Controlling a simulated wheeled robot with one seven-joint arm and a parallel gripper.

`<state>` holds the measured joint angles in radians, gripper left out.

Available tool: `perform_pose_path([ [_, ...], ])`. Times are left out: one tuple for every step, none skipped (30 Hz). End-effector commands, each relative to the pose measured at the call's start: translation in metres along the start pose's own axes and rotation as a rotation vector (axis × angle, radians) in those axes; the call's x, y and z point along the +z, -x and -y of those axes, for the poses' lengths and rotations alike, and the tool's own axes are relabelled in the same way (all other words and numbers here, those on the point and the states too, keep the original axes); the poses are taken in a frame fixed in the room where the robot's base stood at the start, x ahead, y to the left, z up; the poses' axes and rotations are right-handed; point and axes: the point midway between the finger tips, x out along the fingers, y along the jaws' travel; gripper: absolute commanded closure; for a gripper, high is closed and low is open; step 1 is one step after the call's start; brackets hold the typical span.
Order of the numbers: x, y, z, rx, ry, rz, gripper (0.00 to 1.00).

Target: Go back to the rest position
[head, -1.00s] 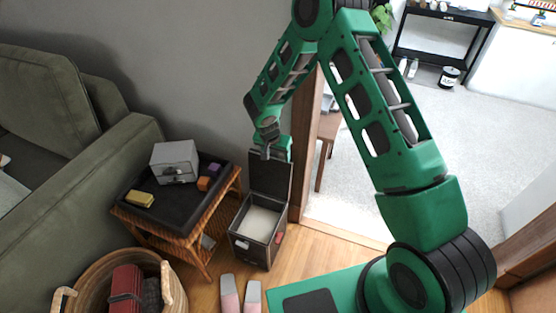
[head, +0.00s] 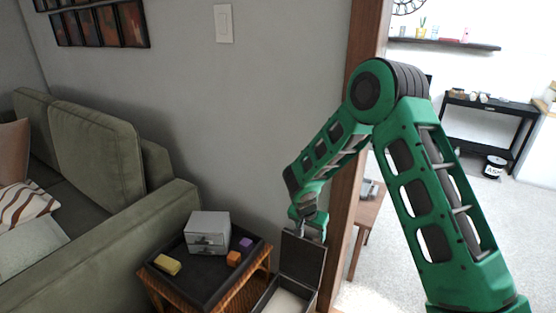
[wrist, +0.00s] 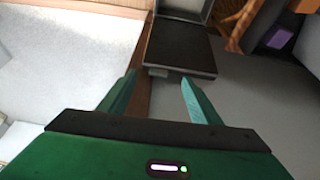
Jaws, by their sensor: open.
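My green gripper (head: 308,226) hangs at the top edge of the raised lid of a dark box in the head view. In the wrist view its two fingers (wrist: 158,88) are apart, with nothing held between them. The dark lid (wrist: 180,50) stands upright just beyond the fingertips there; I cannot tell whether they touch it. The same lid (head: 302,258) shows in the head view, above the open box (head: 264,300) with a pale inside. My arm is bent, its elbow high beside the door frame.
A wicker side table with a black tray (head: 225,287) stands left of the box, carrying a grey drawer box (head: 207,232) and small yellow, orange and purple blocks. A green sofa (head: 110,200) is at left. A wooden door frame (head: 350,190) is close to my arm.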

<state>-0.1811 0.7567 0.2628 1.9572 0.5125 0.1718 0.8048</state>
Motion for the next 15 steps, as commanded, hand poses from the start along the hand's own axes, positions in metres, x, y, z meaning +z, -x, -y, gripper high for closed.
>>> perform_pose_path([
  [-0.007,0.006,-0.007,0.005,-0.001,-0.003,0.42],
  [-0.011,0.011,-0.012,0.009,0.000,-0.003,0.42],
  [-0.018,0.019,-0.021,0.017,0.004,-0.001,0.42],
  [-0.024,0.026,-0.029,0.024,0.005,-0.001,0.42],
  [-0.030,0.034,-0.039,0.034,0.007,0.001,0.42],
  [-0.038,0.046,-0.053,0.045,0.011,0.004,0.42],
  [-0.043,0.055,-0.064,0.054,0.014,0.009,0.42],
  [-0.048,0.064,-0.076,0.064,0.016,0.013,0.42],
  [-0.054,0.076,-0.092,0.075,0.020,0.019,0.42],
  [-0.058,0.085,-0.103,0.084,0.022,0.025,0.42],
  [-0.061,0.093,-0.115,0.092,0.024,0.031,0.42],
  [-0.065,0.105,-0.131,0.102,0.026,0.039,0.42],
  [-0.068,0.114,-0.142,0.110,0.026,0.046,0.42],
  [-0.069,0.123,-0.154,0.117,0.028,0.053,0.42],
  [-0.071,0.134,-0.169,0.124,0.029,0.063,0.42],
])
